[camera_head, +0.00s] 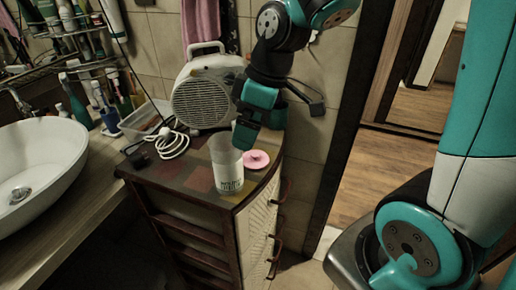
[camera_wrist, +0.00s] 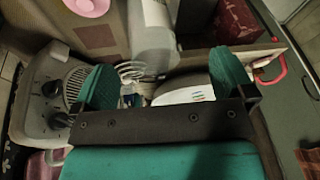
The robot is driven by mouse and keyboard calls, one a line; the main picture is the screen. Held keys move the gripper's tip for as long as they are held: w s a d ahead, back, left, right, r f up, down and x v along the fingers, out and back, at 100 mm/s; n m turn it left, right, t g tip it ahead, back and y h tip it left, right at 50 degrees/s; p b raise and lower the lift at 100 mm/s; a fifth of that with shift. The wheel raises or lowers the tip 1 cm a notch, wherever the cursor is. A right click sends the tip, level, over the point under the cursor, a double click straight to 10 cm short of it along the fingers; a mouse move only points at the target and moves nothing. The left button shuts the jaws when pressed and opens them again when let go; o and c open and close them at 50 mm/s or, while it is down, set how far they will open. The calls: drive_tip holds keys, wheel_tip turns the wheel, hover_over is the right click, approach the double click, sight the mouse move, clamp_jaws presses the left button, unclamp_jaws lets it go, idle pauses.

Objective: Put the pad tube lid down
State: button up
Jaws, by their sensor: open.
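The pink round pad tube lid (camera_head: 256,159) lies flat on the cabinet top, just right of the pad tube. It also shows at the top left edge of the wrist view (camera_wrist: 88,5), partly cut off. The clear pad tube (camera_head: 227,168), with printing low on its side, stands upright and without its lid. It shows in the wrist view as a pale shape (camera_wrist: 150,35). My gripper (camera_head: 258,133) is open and empty, above and behind the lid and tube. In the wrist view its teal fingers (camera_wrist: 162,62) are spread, with nothing held between them.
A cabinet with a patchwork top (camera_head: 184,180) bears these things. A white fan heater (camera_head: 205,92) stands behind, close to my gripper, with a coiled white cable (camera_head: 172,143) in front. A sink (camera_head: 38,165) is at left, and a doorway (camera_head: 370,160) at right.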

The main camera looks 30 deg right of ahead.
drive_tip(key=s+a+r+m, duration=0.1)
drive_tip(key=s+a+r, duration=0.1)
drive_tip(key=s+a, duration=0.2)
drive_tip(key=s+a+r+m+g, duration=0.1)
drive_tip(key=s+a, duration=0.3)
drive_tip(key=s, duration=0.6)
drive_tip(key=shift+s+r+y, duration=0.2)
drive_tip(key=shift+r+y, duration=0.15)
drive_tip(key=shift+y, duration=0.05)
drive_tip(key=shift+a, duration=0.1)
drive_tip(key=shift+c, duration=0.2)
